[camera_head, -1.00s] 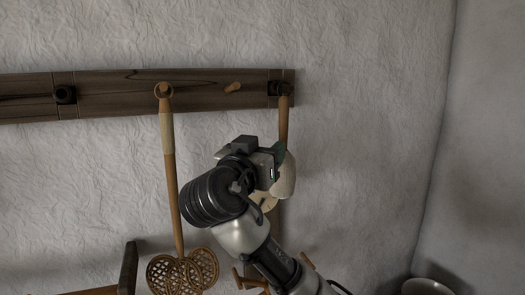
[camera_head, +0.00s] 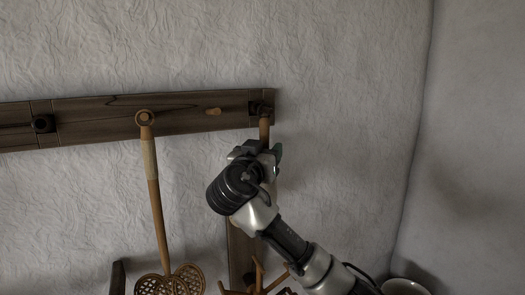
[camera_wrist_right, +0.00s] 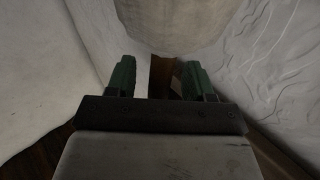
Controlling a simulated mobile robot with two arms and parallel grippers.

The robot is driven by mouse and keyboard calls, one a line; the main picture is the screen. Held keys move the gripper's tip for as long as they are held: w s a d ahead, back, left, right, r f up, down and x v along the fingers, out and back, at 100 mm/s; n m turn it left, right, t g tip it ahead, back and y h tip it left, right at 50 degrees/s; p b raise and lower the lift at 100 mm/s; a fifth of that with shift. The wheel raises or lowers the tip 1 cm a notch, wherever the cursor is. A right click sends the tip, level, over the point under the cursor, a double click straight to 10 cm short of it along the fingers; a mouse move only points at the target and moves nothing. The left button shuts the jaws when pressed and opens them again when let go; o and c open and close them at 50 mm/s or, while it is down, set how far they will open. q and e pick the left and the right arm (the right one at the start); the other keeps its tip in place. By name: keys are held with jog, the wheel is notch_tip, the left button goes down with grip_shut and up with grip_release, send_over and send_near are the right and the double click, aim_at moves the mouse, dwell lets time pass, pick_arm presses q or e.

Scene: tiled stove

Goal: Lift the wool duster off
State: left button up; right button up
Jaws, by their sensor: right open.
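The wool duster hangs from the right end of the wall rail. Its wooden handle (camera_head: 264,130) shows below the dark hook in the head view, while my right gripper and wrist hide its wool head there. In the right wrist view a pale, rounded surface, apparently the wool head (camera_wrist_right: 175,22), fills the top middle beyond the fingers. My right gripper (camera_head: 272,153) is at the handle's lower visible part. Its green fingers (camera_wrist_right: 159,80) are apart in the wrist view, with nothing clearly between them. I cannot tell whether it touches the duster. My left gripper is out of view.
A dark wooden rail (camera_head: 100,122) runs along the pale wall. A woven carpet beater (camera_head: 152,190) hangs left of the duster. Below are a pronged wooden object (camera_head: 258,278) and a pale bowl (camera_head: 405,287). The wall to the right is clear.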

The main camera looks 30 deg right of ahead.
grip_shut()
jog(key=shift+r, duration=0.15)
jog(key=shift+r, duration=0.4)
